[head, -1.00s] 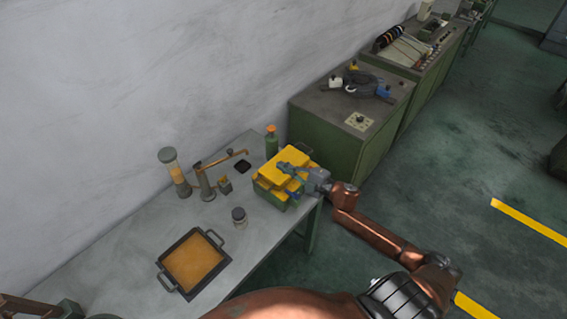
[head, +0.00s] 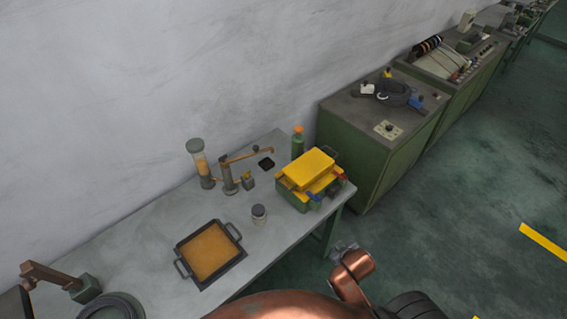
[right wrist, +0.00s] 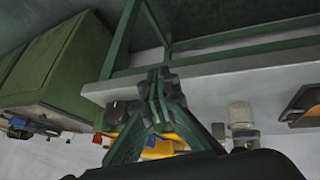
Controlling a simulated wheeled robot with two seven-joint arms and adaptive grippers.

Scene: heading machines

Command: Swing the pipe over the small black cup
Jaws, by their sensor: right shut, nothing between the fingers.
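The copper-coloured pipe (head: 247,156) sits on an upright grey stand on the grey bench. It points right, and its free end shows just above a small black square item (head: 266,164), which looks like the small black cup. I cannot tell whether the end is directly over it. My right gripper (head: 343,250) is shut and empty, off the bench's front edge and well apart from the pipe. Its closed fingers (right wrist: 158,82) show in the right wrist view against the bench edge.
A yellow-topped green box (head: 306,170) stands at the bench's right end, with a green bottle (head: 297,145) behind it. A jar (head: 259,214), a sand-filled tray (head: 210,251) and a clear cylinder (head: 199,160) stand nearby. Green cabinets (head: 385,155) stand beyond.

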